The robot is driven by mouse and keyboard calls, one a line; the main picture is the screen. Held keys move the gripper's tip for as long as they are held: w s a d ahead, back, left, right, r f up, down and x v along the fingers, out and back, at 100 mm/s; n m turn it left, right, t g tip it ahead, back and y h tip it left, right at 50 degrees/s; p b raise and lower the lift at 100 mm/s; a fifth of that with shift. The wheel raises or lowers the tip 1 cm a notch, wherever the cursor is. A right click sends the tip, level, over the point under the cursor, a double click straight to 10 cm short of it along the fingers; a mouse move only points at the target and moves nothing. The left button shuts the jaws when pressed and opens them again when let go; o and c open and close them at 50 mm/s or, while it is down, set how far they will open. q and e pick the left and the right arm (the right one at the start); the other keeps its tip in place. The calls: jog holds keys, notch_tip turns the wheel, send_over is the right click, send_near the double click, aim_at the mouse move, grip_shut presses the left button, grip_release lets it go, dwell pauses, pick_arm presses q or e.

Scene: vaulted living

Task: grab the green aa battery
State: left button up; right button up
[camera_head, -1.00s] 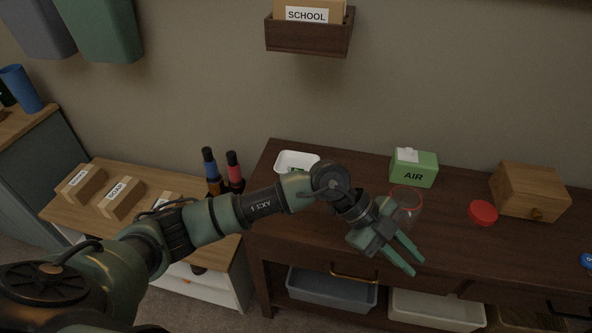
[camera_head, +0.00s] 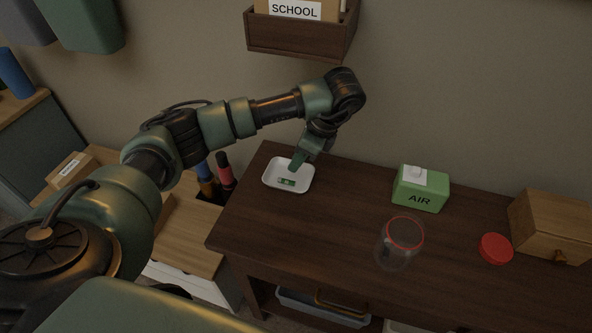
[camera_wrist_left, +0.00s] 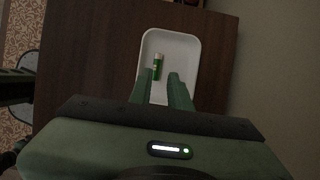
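The green AA battery (camera_head: 286,182) lies in a small white tray (camera_head: 269,180) at the left end of the dark table. In the left wrist view the green and white battery (camera_wrist_left: 157,67) lies in the white tray (camera_wrist_left: 184,45), just beyond the fingertips. My left gripper (camera_head: 298,163) points down over the tray's back side. In the left wrist view its two fingers (camera_wrist_left: 160,76) are apart with nothing held between them. The battery is near the left finger's tip. My right gripper is in neither view.
A green AIR tissue box (camera_head: 420,190), a clear jar with a red rim (camera_head: 400,245), a red lid (camera_head: 495,248) and a wooden box (camera_head: 552,225) stand on the table to the right. A SCHOOL wall holder (camera_head: 297,38) hangs above. The table (camera_head: 335,215) between tray and jar is bare.

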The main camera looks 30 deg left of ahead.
aim_at(282, 179)
pick_arm(q)
jog(key=a+f, duration=0.1)
jog(key=s+f+p, duration=0.1)
jog(key=f, duration=0.1)
jog(key=shift+s+a, duration=0.15)
jog(key=shift+a, duration=0.2)
jog(key=x, duration=0.4)
jog(key=shift+w+p, duration=0.2)
jog(key=shift+p, duration=0.2)
grip_shut()
jog(key=shift+r, duration=0.1)
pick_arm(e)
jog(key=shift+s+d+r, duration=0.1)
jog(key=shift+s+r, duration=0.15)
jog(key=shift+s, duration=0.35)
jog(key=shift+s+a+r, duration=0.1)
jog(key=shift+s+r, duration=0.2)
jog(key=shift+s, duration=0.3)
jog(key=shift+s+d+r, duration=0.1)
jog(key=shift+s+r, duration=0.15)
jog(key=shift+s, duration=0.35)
